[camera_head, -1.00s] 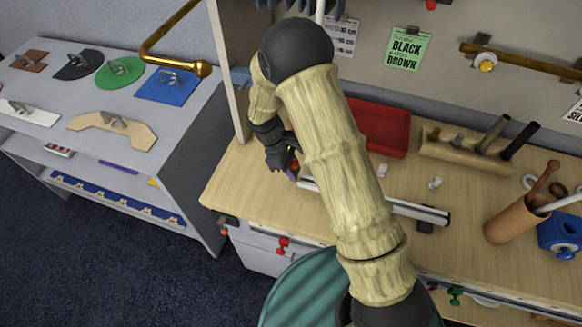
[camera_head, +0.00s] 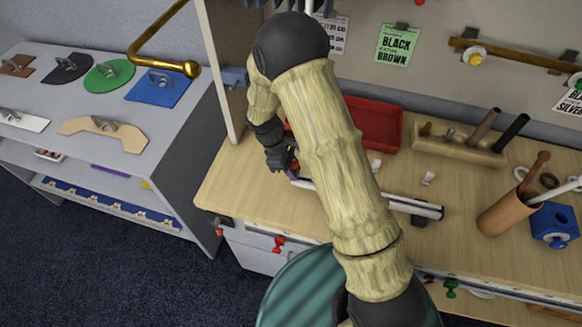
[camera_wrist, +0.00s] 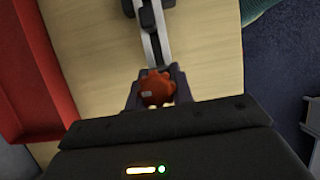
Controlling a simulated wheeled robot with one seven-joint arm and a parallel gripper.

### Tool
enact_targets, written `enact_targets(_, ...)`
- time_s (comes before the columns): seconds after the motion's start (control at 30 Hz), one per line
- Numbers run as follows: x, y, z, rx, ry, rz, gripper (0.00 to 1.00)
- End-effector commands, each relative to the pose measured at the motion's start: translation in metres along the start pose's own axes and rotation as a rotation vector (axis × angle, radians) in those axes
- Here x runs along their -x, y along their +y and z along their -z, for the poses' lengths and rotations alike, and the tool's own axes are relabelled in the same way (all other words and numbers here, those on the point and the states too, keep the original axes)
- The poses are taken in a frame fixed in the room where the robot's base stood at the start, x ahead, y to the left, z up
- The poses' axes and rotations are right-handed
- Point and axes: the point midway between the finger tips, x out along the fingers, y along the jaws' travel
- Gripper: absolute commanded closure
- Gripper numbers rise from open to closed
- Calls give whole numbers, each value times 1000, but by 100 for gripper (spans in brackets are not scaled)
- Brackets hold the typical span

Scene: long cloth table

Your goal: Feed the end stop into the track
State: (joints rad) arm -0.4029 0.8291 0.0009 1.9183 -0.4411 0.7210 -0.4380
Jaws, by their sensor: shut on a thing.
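The end stop is an orange-red knob-like piece (camera_wrist: 157,88) between my gripper's fingers (camera_wrist: 157,92) in the wrist view. My gripper (camera_head: 289,170) is shut on it at the left end of the track in the head view. The track is a pale and dark rail (camera_head: 415,207) lying on the wooden bench; it also shows running up from the end stop in the wrist view (camera_wrist: 149,38). The end stop lines up roughly with the track's near end. I cannot tell whether it is inside. In the head view my arm hides the track's middle, and the end stop is not clearly visible.
A red tray (camera_head: 375,125) lies behind the track. A wooden tool block (camera_head: 455,145), a brown cup of tools (camera_head: 505,213) and a blue block (camera_head: 553,225) stand to the right. A small white piece (camera_head: 429,178) lies behind the rail. The bench's left front is clear.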

Motion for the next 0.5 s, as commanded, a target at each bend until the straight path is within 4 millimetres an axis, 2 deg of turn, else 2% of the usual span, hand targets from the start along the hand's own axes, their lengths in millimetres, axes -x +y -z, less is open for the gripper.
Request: enact_targets(0.5, -4, 0, -10, 0, -1, 1, 100)
